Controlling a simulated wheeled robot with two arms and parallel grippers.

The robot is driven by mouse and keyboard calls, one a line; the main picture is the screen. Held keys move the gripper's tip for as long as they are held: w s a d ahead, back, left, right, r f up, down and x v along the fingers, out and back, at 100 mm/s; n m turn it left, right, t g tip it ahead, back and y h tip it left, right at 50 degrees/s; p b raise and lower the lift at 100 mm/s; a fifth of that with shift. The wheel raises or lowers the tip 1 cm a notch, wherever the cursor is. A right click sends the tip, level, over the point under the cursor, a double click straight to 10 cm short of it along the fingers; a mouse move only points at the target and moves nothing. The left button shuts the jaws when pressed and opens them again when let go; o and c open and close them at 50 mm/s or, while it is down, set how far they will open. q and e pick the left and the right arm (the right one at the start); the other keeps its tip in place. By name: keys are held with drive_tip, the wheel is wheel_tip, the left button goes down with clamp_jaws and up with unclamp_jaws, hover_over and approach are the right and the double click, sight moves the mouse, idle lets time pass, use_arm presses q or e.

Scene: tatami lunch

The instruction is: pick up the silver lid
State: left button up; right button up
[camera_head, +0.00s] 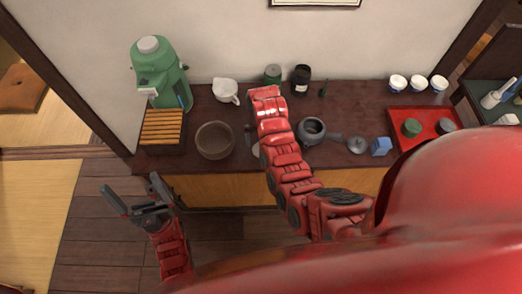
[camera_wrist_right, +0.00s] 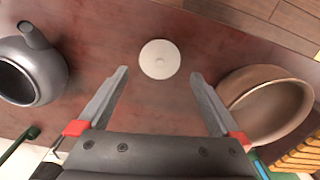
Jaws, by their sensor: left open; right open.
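A pale round lid (camera_wrist_right: 160,59) with a small central knob lies flat on the dark red counter in the right wrist view. In the head view its edge (camera_head: 256,150) shows beside my right arm, which hides the rest. My right gripper (camera_wrist_right: 160,75) is open and empty, its fingertips pointing toward the lid on either side of it; contact is not visible. A grey knobbed lid (camera_head: 357,146) lies farther right; I cannot tell which lid is the silver one. My left gripper (camera_head: 131,186) is open and empty over the floor in front of the counter.
A brown bowl (camera_head: 215,141) and an open grey teapot (camera_head: 312,131) flank the pale lid. A blue block (camera_head: 381,147) and red tray (camera_head: 404,143) lie right. A slatted box (camera_head: 161,128) and green jug (camera_head: 158,68) stand left. A white pitcher (camera_head: 225,91) stands behind.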

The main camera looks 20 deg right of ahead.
drive_tip(key=shift+f+p, duration=0.7)
wheel_tip(320, 180, down, 3)
drive_tip(key=shift+r+p, duration=0.15)
drive_tip(key=shift+p, duration=0.4)
drive_tip(key=shift+f, duration=0.65)
drive_tip(key=c, duration=0.7)
drive_tip(key=shift+r, duration=0.15)
